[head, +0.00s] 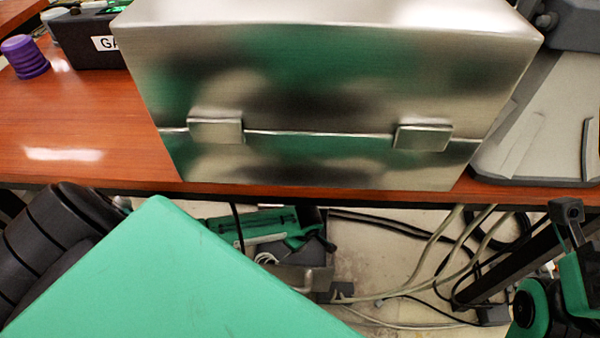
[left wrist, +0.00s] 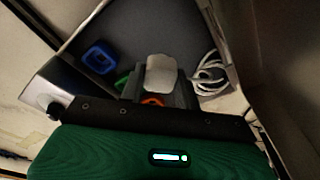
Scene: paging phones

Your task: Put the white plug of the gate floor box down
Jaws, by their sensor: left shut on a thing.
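The white plug (left wrist: 160,74) is between the fingers of my left gripper (left wrist: 158,92) in the left wrist view. The gripper is shut on it, above the dark grey floor box (left wrist: 135,38). A blue socket (left wrist: 98,57) is left of the plug, a green one (left wrist: 122,82) is closer, and an orange one (left wrist: 152,101) is partly hidden by the fingers. I cannot tell whether the plug touches the box. In the head view my left gripper's green body is under the table edge, and the plug is hidden. Part of my right arm shows at the lower right; its fingers are not visible.
A white coiled cable (left wrist: 208,76) lies right of the plug. Pale and black cables (head: 430,262) run over the floor. The wooden table (head: 75,150) overhangs, carrying a large metal case (head: 320,90), a purple object (head: 25,57) and a labelled black box (head: 95,45).

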